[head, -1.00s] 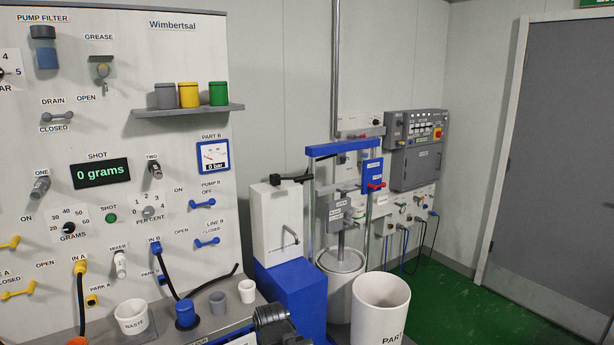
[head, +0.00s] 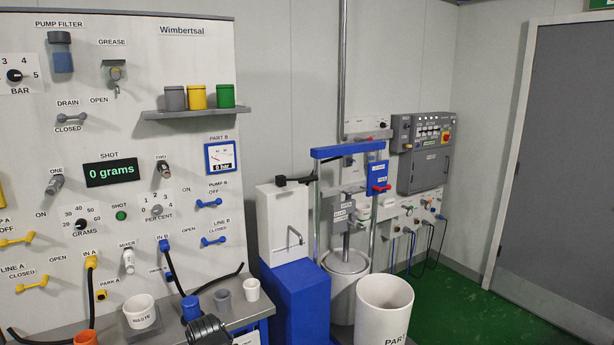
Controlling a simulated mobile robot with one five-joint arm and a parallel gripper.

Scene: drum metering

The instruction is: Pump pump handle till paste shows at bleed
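A black handle (head: 296,180) sits on top of a white housing (head: 283,224) on a blue base, beside the drum press. I cannot read a label that confirms it as the pump handle. A thin grey bent rod (head: 295,237) is on the housing's front. No label reading bleed can be made out, and no paste is visible. My gripper (head: 208,330) shows as a dark ribbed shape at the bottom edge, in front of the bench and well apart from the black handle. Its fingertips cannot be made out.
A second white drum (head: 384,310) is in front. The bench holds a waste cup (head: 140,312) and smaller cups. Green floor (head: 465,315) is clear at right.

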